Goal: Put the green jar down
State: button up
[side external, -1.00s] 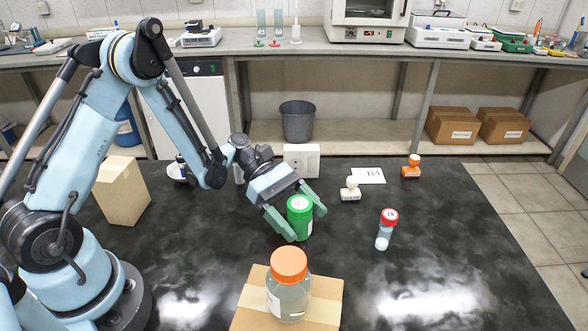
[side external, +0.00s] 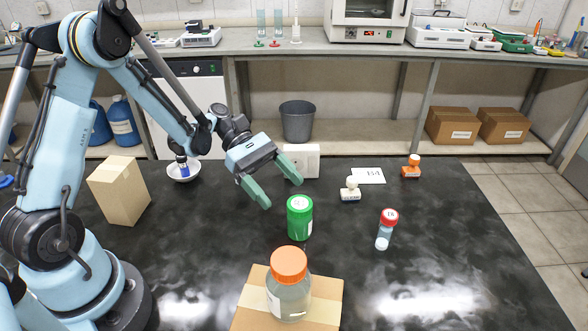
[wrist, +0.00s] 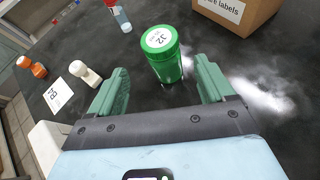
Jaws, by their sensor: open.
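The green jar (side external: 299,218) stands upright on the black bench top, with a white label on its lid. It also shows in the wrist view (wrist: 163,54), beyond the fingertips and apart from them. My gripper (side external: 276,186) is open and empty, above and behind the jar in the side view. In the wrist view its two green fingers (wrist: 162,84) are spread wide, with the jar in line with the gap between them.
A big orange-capped jar (side external: 289,285) stands on a cardboard box (side external: 250,312) in front. A tan box (side external: 119,191) stands left.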

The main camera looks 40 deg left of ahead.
jog(key=r+m+y, duration=0.1)
jog(key=d+r+m+t+y, duration=0.1)
jog(key=y, duration=0.1)
jog(key=shift+s+r+m, duration=0.15)
jog(key=shift+r+m, duration=0.25)
jog(key=s+a+r+m+t+y, duration=0.5)
jog(key=m+y, duration=0.4)
jog(key=m, duration=0.5)
jog(key=shift+s+r+m+t+y, duration=0.2)
jog(key=shift+s+m+t+y, duration=0.25)
jog(key=shift+s, duration=0.55)
